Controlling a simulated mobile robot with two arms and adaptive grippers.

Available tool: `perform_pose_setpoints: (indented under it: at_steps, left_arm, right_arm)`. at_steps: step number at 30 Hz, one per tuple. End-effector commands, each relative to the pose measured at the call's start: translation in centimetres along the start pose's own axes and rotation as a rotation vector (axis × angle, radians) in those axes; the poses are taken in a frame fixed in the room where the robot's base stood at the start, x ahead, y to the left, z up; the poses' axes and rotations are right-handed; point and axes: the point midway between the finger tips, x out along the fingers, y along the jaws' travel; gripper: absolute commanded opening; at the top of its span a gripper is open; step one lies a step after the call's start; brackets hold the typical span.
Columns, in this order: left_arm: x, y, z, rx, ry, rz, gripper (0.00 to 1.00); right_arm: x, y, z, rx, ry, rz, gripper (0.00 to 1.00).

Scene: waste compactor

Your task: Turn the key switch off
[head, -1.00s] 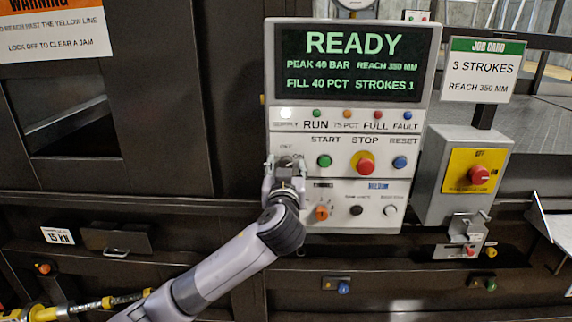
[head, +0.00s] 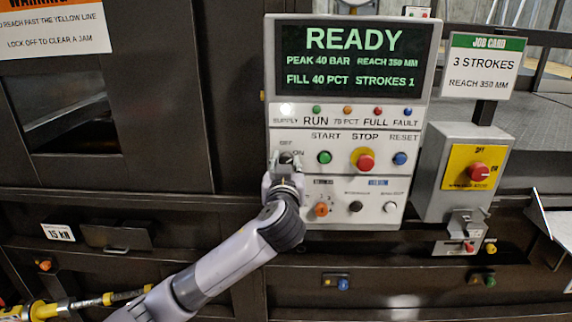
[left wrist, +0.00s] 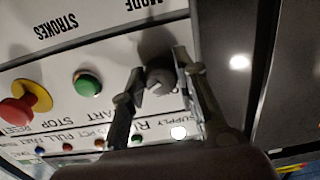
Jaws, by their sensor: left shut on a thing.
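The key switch (head: 287,158) is at the left of the control panel, beside its OFF and ON labels. My left gripper (head: 284,164) is at the switch with its fingers shut around it. In the left wrist view, the grey switch knob (left wrist: 160,75) sits between the two fingertips (left wrist: 157,84). The fingers hide part of the switch, and I cannot tell which label it points to. The panel's screen (head: 352,60) reads READY, and the white SUPPLY lamp (head: 286,110) looks lit. My right gripper is not in view.
The green START button (head: 324,157) is close to the right of the gripper. The red STOP button (head: 365,161) and blue RESET button (head: 400,158) are farther right. A grey box with a red rotary switch (head: 478,172) stands at the right.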

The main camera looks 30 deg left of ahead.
Motion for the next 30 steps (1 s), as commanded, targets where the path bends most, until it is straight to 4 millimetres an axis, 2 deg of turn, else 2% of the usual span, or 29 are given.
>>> perform_pose_setpoints:
  at_steps: [5, 11, 21, 30]
  left_arm:
    - [0.0, 0.0, 0.2, -0.022, -0.001, 0.000, 0.00]
    - [0.0, 0.1, 0.5, -0.108, -0.002, 0.000, 0.00]
    - [0.0, 0.2, 0.6, -0.396, -0.003, 0.001, 0.00]
    - [0.0, 0.2, 0.4, -0.676, -0.004, 0.001, 0.00]
  right_arm:
    - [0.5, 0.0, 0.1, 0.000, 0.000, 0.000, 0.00]
    - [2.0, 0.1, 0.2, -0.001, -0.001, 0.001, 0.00]
    - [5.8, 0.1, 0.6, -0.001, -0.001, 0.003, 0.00]
    - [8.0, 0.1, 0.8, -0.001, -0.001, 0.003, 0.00]
